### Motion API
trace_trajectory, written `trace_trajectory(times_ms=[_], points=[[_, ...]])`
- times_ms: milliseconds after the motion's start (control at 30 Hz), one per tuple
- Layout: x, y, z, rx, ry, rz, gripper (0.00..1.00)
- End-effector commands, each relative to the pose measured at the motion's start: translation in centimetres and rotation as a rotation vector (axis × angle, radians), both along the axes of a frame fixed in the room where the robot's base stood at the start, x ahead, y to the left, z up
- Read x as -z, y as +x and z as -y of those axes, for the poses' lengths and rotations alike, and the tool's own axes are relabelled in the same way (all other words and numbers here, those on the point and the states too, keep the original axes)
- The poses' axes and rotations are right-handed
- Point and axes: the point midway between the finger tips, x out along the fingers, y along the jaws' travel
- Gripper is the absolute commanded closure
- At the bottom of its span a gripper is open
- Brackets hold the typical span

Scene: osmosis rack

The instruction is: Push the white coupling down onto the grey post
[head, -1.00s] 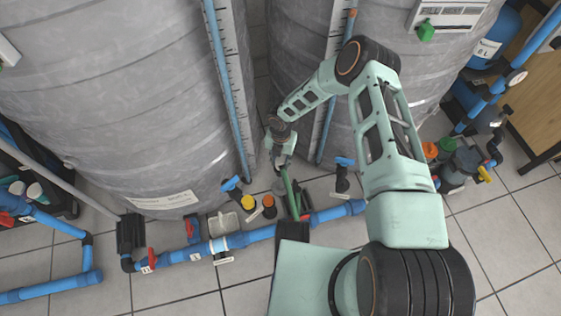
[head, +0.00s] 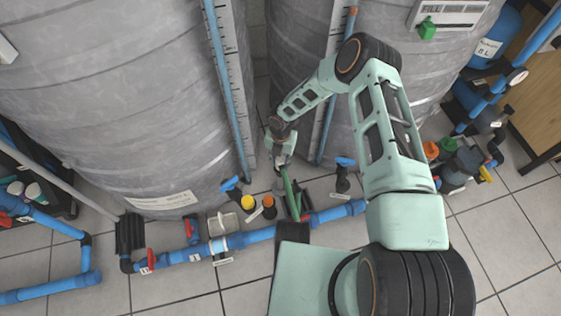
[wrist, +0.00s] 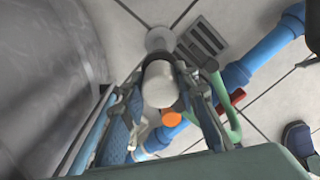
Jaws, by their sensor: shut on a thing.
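The white coupling (wrist: 159,84) is a short, pale cylinder, seen nearly end-on in the wrist view. My gripper (wrist: 163,92) is shut on it, with one dark finger on each side. In the head view my gripper (head: 281,160) points down between the two tanks, low over the floor fittings. A light grey round piece (wrist: 160,39) shows just beyond the coupling in the wrist view; I cannot tell if it is the top of the grey post. The coupling and fingers hide what lies directly beneath them, so contact with the post cannot be seen.
Large grey tanks (head: 120,100) stand close on both sides. A blue pipe (head: 250,237) with red-handled valves runs along the floor in front. Yellow (head: 247,203) and orange (head: 268,201) caps and a green bent part (head: 290,192) are near my gripper. A floor grate (wrist: 203,40) lies beyond.

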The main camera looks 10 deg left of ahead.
Motion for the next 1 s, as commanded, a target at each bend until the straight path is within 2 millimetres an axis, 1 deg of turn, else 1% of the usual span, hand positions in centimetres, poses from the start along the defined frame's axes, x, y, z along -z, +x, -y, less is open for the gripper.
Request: trace_trajectory(times_ms=[367,767,800,967,1000], points=[[0.04,-0.02,0.0,0.0,0.0,0.0,0.97],[0.81,-0.01,-0.02,0.0,0.0,0.0,0.97],[0.74,0.0,-0.01,0.0,0.0,0.0,0.7],[0.69,0.0,0.0,0.0,0.0,0.0,0.52],[0.7,-0.01,-0.01,0.0,0.0,0.0,0.52]])
